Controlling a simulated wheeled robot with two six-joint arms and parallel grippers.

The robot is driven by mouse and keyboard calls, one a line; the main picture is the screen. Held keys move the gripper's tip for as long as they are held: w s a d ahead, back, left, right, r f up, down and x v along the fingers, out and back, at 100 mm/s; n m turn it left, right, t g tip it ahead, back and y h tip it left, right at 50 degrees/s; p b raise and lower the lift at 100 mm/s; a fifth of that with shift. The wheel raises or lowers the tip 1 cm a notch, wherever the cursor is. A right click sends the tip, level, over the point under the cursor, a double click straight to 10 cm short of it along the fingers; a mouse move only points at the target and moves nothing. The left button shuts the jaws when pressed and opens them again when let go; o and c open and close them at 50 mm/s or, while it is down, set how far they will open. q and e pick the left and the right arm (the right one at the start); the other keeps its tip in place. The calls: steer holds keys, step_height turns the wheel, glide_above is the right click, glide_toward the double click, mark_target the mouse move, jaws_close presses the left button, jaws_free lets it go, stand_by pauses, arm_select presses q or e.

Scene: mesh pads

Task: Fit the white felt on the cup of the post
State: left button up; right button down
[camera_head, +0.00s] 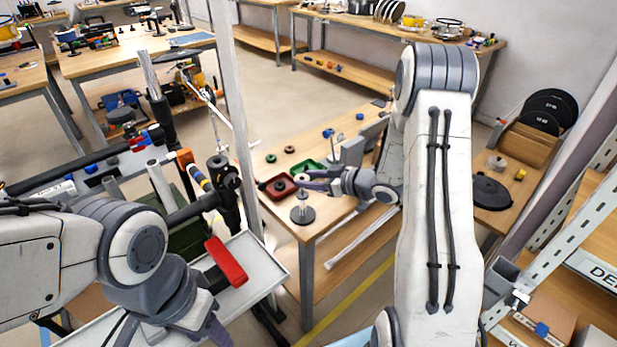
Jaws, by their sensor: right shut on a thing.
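My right gripper (308,181) reaches in from the right over the wooden table and is shut on the small white felt (301,177). The felt is just above the top of the post (302,204), a short upright with a round dark base near the table's front edge. The cup at the post's top is too small to make out clearly, and I cannot tell whether the felt touches it. My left gripper (208,333) is low at the bottom left, away from the post, only partly in view; its jaws cannot be judged.
A red tray (268,191) with a dark thing in it lies left of the post, with a green tray (301,170) behind. Dark green and brown rings (289,150) and blue parts (328,133) lie farther back. A metal upright (238,120) stands left of the table.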

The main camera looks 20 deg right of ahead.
steer(key=shift+f+b, duration=0.95)
steer(key=shift+f, duration=0.75)
steer(key=shift+c, duration=1.3)
jaws_free()
steer(key=v, duration=1)
steer(key=shift+d, duration=0.15)
steer(key=shift+r, duration=0.15)
